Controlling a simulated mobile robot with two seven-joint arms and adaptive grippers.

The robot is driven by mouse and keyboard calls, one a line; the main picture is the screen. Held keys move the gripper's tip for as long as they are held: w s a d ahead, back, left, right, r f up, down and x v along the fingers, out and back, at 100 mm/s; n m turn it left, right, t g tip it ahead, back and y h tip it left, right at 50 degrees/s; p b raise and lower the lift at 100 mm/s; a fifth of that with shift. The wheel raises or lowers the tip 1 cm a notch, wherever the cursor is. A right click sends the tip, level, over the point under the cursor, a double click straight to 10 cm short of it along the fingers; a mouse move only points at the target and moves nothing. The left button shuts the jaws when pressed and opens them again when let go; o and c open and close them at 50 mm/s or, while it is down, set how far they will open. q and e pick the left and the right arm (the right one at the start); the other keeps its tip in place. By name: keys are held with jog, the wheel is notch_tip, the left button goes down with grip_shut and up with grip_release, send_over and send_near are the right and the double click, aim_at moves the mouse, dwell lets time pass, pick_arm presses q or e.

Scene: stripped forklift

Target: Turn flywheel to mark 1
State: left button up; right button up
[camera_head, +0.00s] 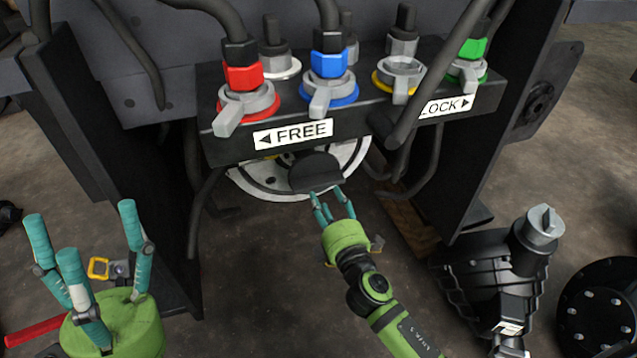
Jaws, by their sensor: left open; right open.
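The flywheel (269,182) is a pale metal disc under the dark valve block, partly hidden by the block and by a black curved piece (317,171) in front of it. No mark number can be read on it. My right gripper (331,203) is green with teal fingers. It is open, with its fingertips just below the black piece at the flywheel's lower edge; I cannot tell whether they touch. My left gripper (85,243) is open and empty at the lower left, fingers pointing up, well apart from the flywheel.
The valve block (225,149) carries red, blue and green hose couplings with levers, and FREE and LOCK labels. Dark side plates and hanging hoses flank the flywheel. A black housing (482,265) and a bolted black disc (603,308) lie at the right. A red bar (33,332) is at the lower left.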

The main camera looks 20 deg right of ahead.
aim_at(320, 188)
jog(key=w, duration=0.5)
jog(key=shift+w+a, duration=0.1)
jog(key=shift+w, duration=0.3)
jog(key=shift+w+b, duration=0.3)
jog(key=shift+w, duration=0.1)
jog(key=shift+r, duration=0.2)
jog(key=shift+w, duration=0.1)
jog(key=shift+r, duration=0.15)
grip_shut()
